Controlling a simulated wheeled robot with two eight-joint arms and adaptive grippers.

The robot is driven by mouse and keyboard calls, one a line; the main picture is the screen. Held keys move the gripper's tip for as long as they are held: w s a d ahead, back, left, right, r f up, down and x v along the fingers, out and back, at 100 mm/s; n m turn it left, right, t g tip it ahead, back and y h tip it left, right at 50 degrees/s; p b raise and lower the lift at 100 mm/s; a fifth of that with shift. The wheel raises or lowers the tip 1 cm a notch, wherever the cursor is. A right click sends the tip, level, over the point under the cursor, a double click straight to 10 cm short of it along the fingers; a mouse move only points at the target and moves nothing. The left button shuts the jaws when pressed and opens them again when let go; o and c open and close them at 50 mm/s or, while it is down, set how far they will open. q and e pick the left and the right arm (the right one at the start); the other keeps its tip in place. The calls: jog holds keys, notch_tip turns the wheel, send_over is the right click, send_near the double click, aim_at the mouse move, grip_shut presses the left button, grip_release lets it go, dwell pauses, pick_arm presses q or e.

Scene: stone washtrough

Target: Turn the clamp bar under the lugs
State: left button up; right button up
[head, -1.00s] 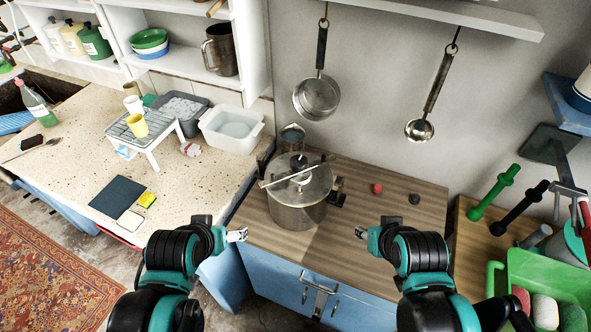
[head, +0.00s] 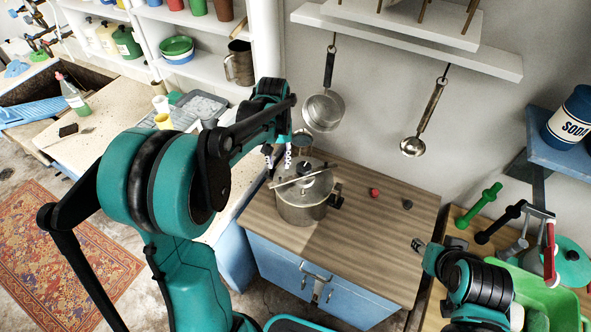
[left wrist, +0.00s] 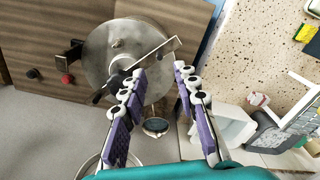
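A steel pot (head: 300,212) with a flat lid (left wrist: 105,45) stands on the wooden counter. The flat metal clamp bar (head: 287,182) lies across the lid, with a dark knob (head: 307,169) near its middle. In the left wrist view the clamp bar (left wrist: 160,52) slants across the lid and one end reaches past the rim. My left gripper (head: 279,158) is open and empty above the pot's back left side. Its fingertips (left wrist: 160,72) straddle the bar's outer end in that view, apart from it. I cannot clearly make out the lugs. My right gripper (head: 419,245) is off to the right.
A red knob (head: 375,192) and a black knob (head: 408,204) lie on the counter (head: 365,240) right of the pot. A pan (head: 323,110) and a ladle (head: 413,146) hang on the wall behind. A small metal vessel (left wrist: 156,126) stands close behind the pot.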

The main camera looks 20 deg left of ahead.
aim_at(280, 178)
pick_arm(q)
jog(key=shift+w+f, duration=0.15)
jog(key=shift+w, duration=0.05)
notch_tip(280, 178, down, 8)
jog(key=shift+r+b, duration=0.15)
jog(key=shift+b, duration=0.55)
grip_shut()
